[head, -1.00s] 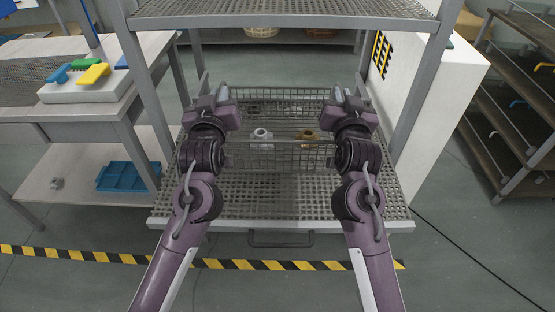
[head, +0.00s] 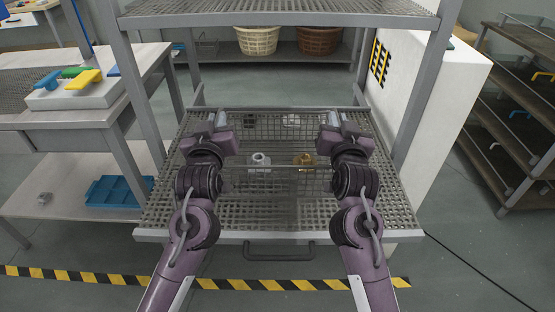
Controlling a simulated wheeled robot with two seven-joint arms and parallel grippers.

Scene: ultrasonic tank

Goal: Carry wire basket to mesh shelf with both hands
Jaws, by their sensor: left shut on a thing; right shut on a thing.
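The wire basket (head: 285,183) is a grey mesh box over the lower mesh shelf (head: 285,222), between the shelf's side posts. It holds a white fitting (head: 259,161), a brass-coloured fitting (head: 304,159) and a pale piece (head: 290,120) farther back. My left gripper (head: 215,125) is shut on the basket's left side. My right gripper (head: 336,123) is shut on its right side. My wrists hide parts of both basket sides. I cannot tell whether the basket's bottom touches the shelf.
An upper mesh shelf (head: 280,10) hangs above and beyond the arms. A white cabinet (head: 433,110) stands close on the right, and a workbench (head: 75,115) on the left. A handle bar (head: 279,254) sits below the shelf's front edge. Bare mesh lies in front of the basket.

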